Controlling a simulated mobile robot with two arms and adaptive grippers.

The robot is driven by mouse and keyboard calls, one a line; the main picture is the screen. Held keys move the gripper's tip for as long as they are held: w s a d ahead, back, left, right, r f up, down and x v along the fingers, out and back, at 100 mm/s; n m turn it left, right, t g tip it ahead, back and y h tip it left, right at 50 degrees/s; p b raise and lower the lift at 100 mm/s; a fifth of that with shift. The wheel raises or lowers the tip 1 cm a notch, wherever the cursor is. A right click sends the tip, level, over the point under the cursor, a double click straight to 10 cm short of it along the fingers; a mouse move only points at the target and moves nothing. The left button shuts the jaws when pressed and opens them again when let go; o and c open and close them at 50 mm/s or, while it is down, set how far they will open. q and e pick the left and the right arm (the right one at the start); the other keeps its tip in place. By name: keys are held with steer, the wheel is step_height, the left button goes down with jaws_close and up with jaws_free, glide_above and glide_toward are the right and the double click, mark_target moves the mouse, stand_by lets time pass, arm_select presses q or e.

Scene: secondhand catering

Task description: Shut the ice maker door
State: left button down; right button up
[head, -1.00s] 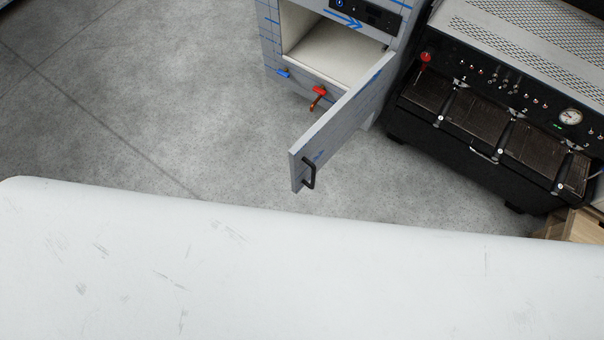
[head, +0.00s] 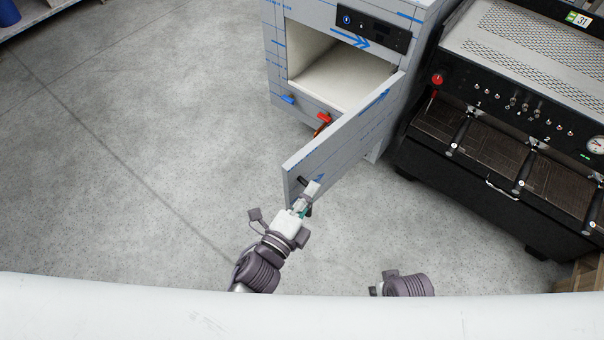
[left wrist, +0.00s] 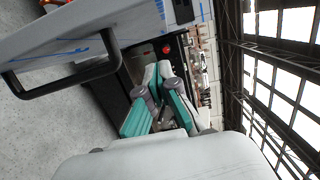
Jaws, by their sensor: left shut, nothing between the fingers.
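The ice maker (head: 310,18) is a grey cabinet with blue tape marks and a light, empty-looking compartment. Its door (head: 345,135) stands wide open, hinged on the right and swung out toward me. The black bar handle (head: 302,182) is near the door's free end, partly hidden by my left gripper in the head view. My left gripper (head: 312,188) is shut and empty, at the handle's side of the door. In the left wrist view the closed fingers (left wrist: 162,82) are to the right of the handle (left wrist: 62,88), not around it; contact cannot be told. My right gripper is not visible.
A black espresso machine (head: 500,150) stands to the right of the ice maker. Grey floor (head: 150,130) left of the door is clear. A shelf (head: 35,18) is at far left.

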mark_target(301, 174)
arm_select(q)
steer(key=shift+w+a, duration=0.3)
steer(key=shift+w, duration=0.45)
steer(key=shift+w+a, duration=0.35)
steer(key=shift+w, duration=0.45)
steer(key=shift+w+a, duration=0.3)
steer(key=shift+w, duration=0.45)
steer(key=shift+a, duration=0.15)
